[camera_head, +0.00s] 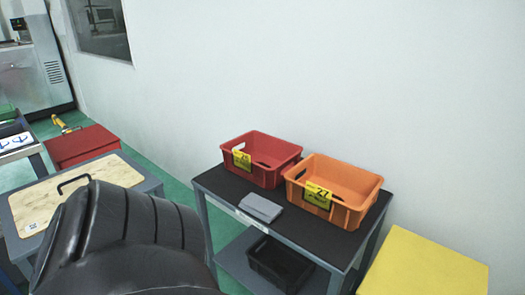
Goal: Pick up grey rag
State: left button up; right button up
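The grey rag (261,208) lies folded flat on the dark top of a small grey-framed table (285,230). It is near the table's front left edge, in front of a red crate (268,178) and an orange crate (352,213), apart from both as far as I can see. Nothing covers the rag. Neither of my grippers shows in the head view.
A black crate (279,262) stands on the table's lower shelf. A yellow box (425,268) is at the lower right. At left are a wooden-topped table (28,210) and a red box (82,145). A large black ribbed shape blocks the lower left.

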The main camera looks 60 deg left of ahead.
aim_at(266, 211)
jog(key=u, duration=0.75)
jog(key=i, duration=0.85)
jog(key=u, duration=0.75)
